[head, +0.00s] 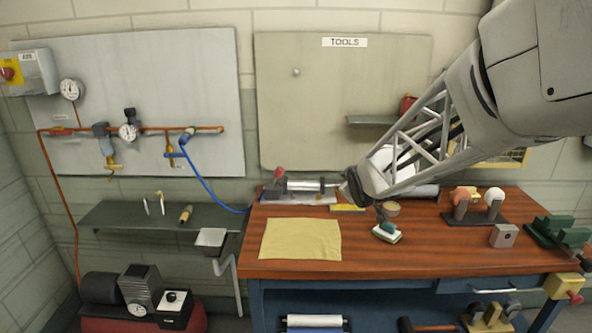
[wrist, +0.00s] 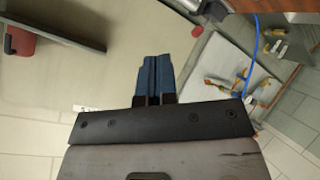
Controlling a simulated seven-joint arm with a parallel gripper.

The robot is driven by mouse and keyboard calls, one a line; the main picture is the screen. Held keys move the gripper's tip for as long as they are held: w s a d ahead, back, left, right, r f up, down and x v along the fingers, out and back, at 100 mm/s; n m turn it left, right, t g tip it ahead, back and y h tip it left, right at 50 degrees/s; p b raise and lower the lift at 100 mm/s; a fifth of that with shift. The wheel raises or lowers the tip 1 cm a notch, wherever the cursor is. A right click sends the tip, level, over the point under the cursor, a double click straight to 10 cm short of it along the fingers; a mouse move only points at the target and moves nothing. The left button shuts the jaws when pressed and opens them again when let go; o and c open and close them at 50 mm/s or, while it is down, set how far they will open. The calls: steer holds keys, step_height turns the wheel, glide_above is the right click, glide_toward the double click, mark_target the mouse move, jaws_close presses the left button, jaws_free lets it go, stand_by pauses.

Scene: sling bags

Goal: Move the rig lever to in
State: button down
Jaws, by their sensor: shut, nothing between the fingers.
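The rig (head: 305,185) is a small silver cylinder on a pale base at the back left of the wooden bench. A red knob (head: 279,172) stands at its left end and looks like the lever's handle. I cannot read any in or out marking. My gripper (head: 346,190) is just right of the rig's right end, with its tips partly lost against the dark wrist; I cannot tell if they touch. In the wrist view its blue fingers (wrist: 154,66) are together and empty, facing the wall board.
A yellow cloth (head: 300,240) lies at the bench's front left. A green and white block (head: 386,233), a tin (head: 391,209) and a stand with round knobs (head: 474,205) are to the right. A blue hose (head: 205,180) runs from the wall pipes toward the rig.

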steer(key=w+a+f+n+t+y, duration=0.2)
steer(key=w+a+f+n, duration=0.15)
steer(key=w, duration=0.35)
steer(key=w+a+f+n+t+y, duration=0.2)
steer(key=w+a+f+n, duration=0.15)
steer(key=w, duration=0.45)
steer(key=n+t+y, duration=0.1)
steer(key=n+y, duration=0.4)
steer(key=y, duration=0.2)
glide_toward(281, 174)
steer(key=shift+v, duration=1.2)
steer(key=shift+s+a+r, duration=0.1)
steer(key=shift+s, duration=0.05)
steer(key=shift+x, duration=5.05)
